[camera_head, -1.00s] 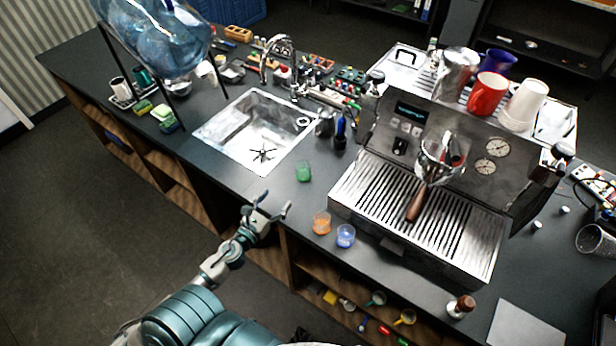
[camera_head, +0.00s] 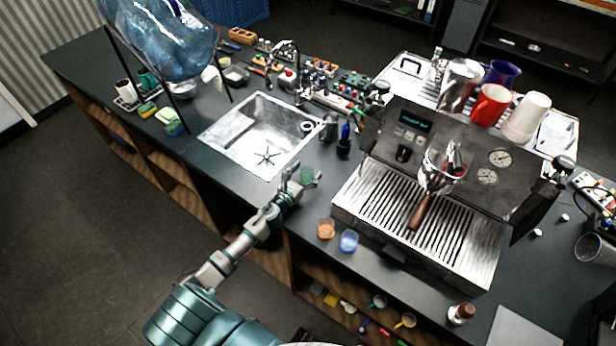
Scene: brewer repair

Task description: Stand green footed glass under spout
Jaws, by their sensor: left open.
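The green footed glass (camera_head: 307,175) stands on the dark counter between the sink and the espresso machine. My left gripper (camera_head: 302,182) is open at the glass, its fingers seeming to reach to either side of it. The fingers partly hide the glass, and I cannot tell whether they touch it. The espresso machine (camera_head: 405,150) has a portafilter (camera_head: 435,172) with a wooden handle over its slatted drip tray (camera_head: 390,215). The spout itself is hard to make out. My right gripper is not in view.
An orange glass (camera_head: 325,228) and a blue glass (camera_head: 348,241) stand near the counter's front edge, left of the drip tray. The sink (camera_head: 235,135) lies to the left.

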